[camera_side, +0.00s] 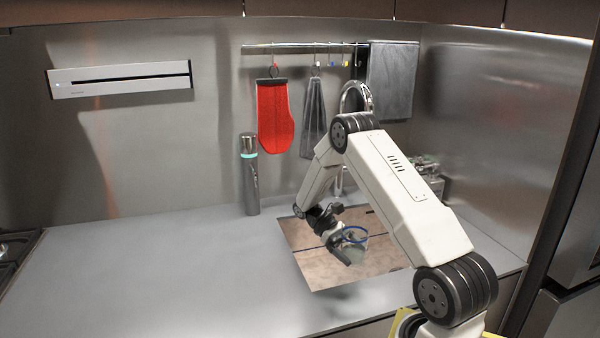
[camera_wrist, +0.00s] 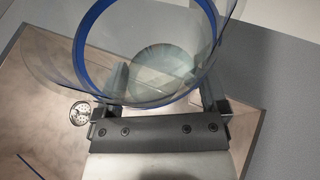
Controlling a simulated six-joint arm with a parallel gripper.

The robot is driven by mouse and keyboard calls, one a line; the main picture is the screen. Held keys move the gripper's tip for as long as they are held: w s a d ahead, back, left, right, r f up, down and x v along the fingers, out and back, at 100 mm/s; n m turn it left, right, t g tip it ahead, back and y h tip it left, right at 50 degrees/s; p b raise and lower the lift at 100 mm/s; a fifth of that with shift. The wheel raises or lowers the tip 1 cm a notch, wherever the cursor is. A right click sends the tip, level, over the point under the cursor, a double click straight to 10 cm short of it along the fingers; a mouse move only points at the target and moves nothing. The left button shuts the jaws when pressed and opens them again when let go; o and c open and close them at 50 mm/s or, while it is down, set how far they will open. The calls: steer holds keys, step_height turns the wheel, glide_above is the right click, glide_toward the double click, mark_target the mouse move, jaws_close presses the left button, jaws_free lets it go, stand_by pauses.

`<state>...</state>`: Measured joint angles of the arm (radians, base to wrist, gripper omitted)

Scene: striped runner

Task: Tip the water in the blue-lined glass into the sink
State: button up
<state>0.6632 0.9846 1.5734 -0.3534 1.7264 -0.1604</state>
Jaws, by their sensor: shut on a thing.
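The blue-lined glass (camera_side: 354,250) is clear with a blue rim and is held over the sink in the side view. In the wrist view the glass (camera_wrist: 165,75) fills the top middle, and I look in through its blue rim to its round base. My gripper (camera_side: 338,242) is shut on the glass, with one dark finger on each side of it in the wrist view (camera_wrist: 165,92). The glass looks tilted in the side view. I cannot tell how much water is in it. The sink (camera_side: 320,272) lies below the glass, with its drain (camera_wrist: 80,113) at left in the wrist view.
A curved metal faucet (camera_side: 356,92) rises behind my arm. A grey bottle (camera_side: 249,175) stands left of the sink. A red mitt (camera_side: 275,117) and grey towels (camera_side: 393,80) hang from a wall rail. The grey counter (camera_side: 150,265) at left is clear.

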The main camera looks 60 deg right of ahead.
steer(key=w+d+n+h, duration=0.3)
steer(key=d+n+h, duration=0.4)
steer(key=d, duration=0.5)
steer(key=shift+w+r+h, duration=0.25)
steer(key=shift+r+h, duration=0.2)
steer(key=shift+h, duration=0.15)
steer(key=shift+d+f, duration=0.15)
steer(key=shift+f, duration=0.05)
steer(key=shift+d+f+m+g+h, duration=0.25)
steer(key=shift+d+m+g+h, duration=0.6)
steer(key=shift+m, duration=1.25)
steer(key=shift+d+f+m+g+h, duration=0.2)
steer(key=shift+d+m+g+h, duration=0.65)
steer(key=shift+m, duration=1.25)
steer(key=shift+d+f+m+g+h, duration=0.25)
steer(key=shift+d+m+g+h, duration=0.6)
steer(key=shift+m, duration=1.25)
steer(key=shift+a, duration=0.1)
steer(key=shift+r, duration=0.1)
